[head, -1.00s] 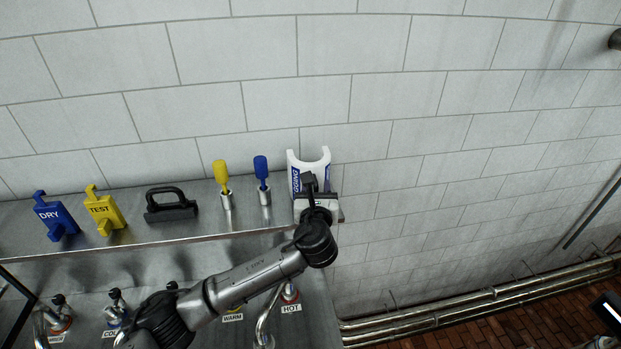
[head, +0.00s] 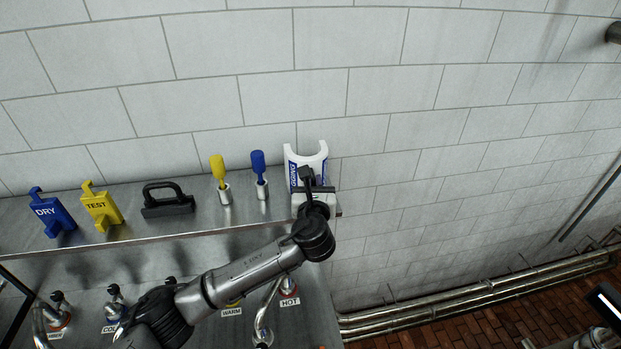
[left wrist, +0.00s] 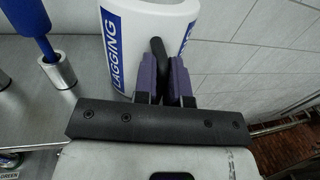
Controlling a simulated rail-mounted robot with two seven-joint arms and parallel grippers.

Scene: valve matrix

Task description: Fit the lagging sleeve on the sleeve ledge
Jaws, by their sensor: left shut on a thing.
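The lagging sleeve (head: 306,160) is a white, open-sided half-tube with a blue LAGGING label. It stands upright at the right end of the steel shelf (head: 150,222). My left gripper (head: 307,184) is shut on it from the front, low on its side. In the left wrist view the sleeve (left wrist: 150,40) fills the top middle, and the purple fingers (left wrist: 162,82) close around a dark bar at its front. The fingers and wrist hide the sleeve's foot, so I cannot tell whether it touches the shelf. No sleeve ledge can be made out.
Left of the sleeve stand a blue-handled tool (head: 259,166), a yellow-handled tool (head: 219,170), a black handle (head: 168,199), a yellow TEST tag (head: 101,208) and a blue DRY tag (head: 50,212). Labelled valves (head: 288,287) sit below the shelf. Pipes (head: 450,299) run low at right.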

